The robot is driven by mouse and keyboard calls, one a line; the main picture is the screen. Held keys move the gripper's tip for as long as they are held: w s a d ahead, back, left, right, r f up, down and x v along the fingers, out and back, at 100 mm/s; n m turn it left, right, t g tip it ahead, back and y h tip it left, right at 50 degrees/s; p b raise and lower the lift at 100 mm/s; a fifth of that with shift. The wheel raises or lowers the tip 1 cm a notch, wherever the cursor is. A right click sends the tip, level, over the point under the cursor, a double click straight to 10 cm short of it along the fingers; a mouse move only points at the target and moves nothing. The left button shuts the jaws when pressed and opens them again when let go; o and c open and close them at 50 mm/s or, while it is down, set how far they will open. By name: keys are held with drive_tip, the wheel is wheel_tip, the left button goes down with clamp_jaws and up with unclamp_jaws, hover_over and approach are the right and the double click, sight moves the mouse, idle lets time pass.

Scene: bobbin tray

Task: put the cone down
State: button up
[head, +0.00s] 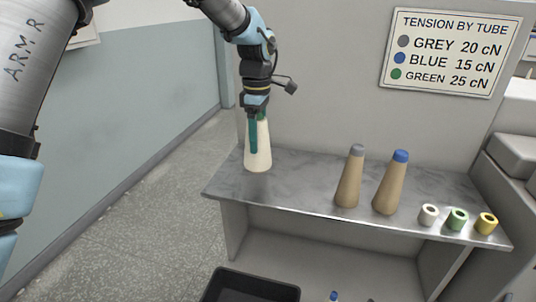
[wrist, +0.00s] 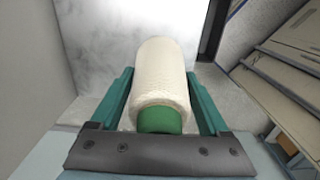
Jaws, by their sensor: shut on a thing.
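The cone (head: 259,155) is wound with cream yarn and has a green tube top. It is upright at the left end of the grey metal shelf (head: 305,178). My gripper (head: 258,135) is shut on the cone from above, its green fingers along its upper part. In the wrist view the cone (wrist: 165,80) lies between the two green fingers (wrist: 160,100), with its green tube end (wrist: 160,120) nearest the camera. I cannot tell whether its base touches the shelf.
A grey-topped cone (head: 350,180) and a blue-topped cone (head: 391,183) stand mid-shelf. White (head: 428,215), green (head: 456,220) and yellow (head: 486,224) bobbins sit at the right. A sign (head: 448,50) lists tension by tube: grey 20, blue 15, green 25 cN. A black bin (head: 250,287) is below.

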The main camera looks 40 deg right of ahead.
sight(260, 162)
drive_tip(key=shift+f+p, duration=0.75)
drive_tip(key=shift+f, duration=2.1)
drive_tip(key=shift+f, duration=0.15)
drive_tip(key=o, duration=1.3)
